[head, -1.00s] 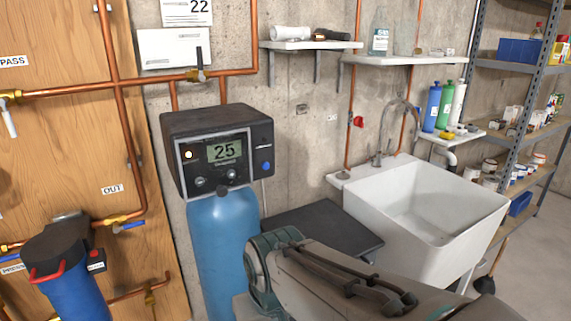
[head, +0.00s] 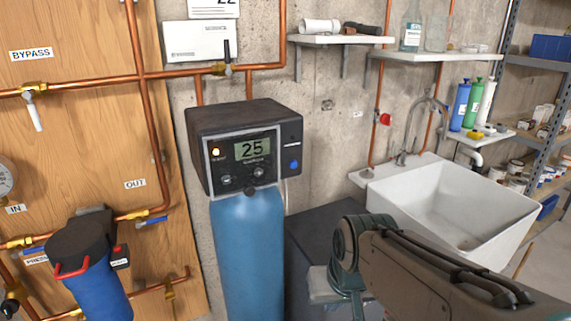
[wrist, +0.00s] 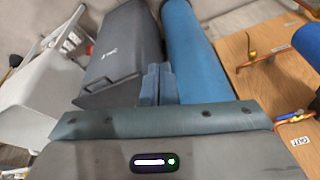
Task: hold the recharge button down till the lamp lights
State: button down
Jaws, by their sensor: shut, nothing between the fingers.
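The control head (head: 240,122) is a dark box on top of a blue tank (head: 248,255). Its display (head: 253,149) reads 25. A small round lamp (head: 215,152) left of the display looks bright pale yellow. A blue button (head: 294,164) is at the right of the panel; I cannot read its label. Two dark knobs sit below the display. My arm is at the lower right, below and right of the panel. My gripper (wrist: 158,84) is shut and empty in the wrist view, with the grey bin and blue tank beyond it. Nothing touches the button.
A dark grey bin (head: 318,228) stands right of the tank, partly behind my arm. A white sink (head: 455,205) is further right. Copper pipes with valves and a blue filter housing (head: 95,290) are on the wooden board at left. Shelves (head: 435,56) hang above the sink.

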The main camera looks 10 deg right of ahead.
aim_at(293, 165)
jog(key=w+d+r+m+t+p, duration=0.1)
jog(key=w+r+m+t, duration=0.1)
jog(key=w+r, duration=0.4)
jog(key=w+d+r+m+t+y+p, duration=0.1)
jog(key=w+r, duration=0.5)
jog(key=w, duration=0.7)
jog(key=shift+w+d+r+m+t, duration=0.25)
jog(key=shift+m+t, duration=0.35)
jog(key=shift+t, duration=0.5)
jog(key=shift+w+a+p, duration=0.5)
jog(key=shift+w+p, duration=0.3)
jog(key=shift+w, duration=0.55)
jog(key=shift+w+a+p, duration=0.45)
jog(key=shift+w+p, duration=0.3)
jog(key=shift+w, duration=0.65)
jog(key=shift+w+a+p, duration=0.5)
jog(key=shift+w+p, duration=0.3)
jog(key=shift+w, duration=0.55)
jog(key=shift+w, duration=0.1)
jog(key=shift+w+a, duration=0.15)
jog(key=shift+w, duration=0.15)
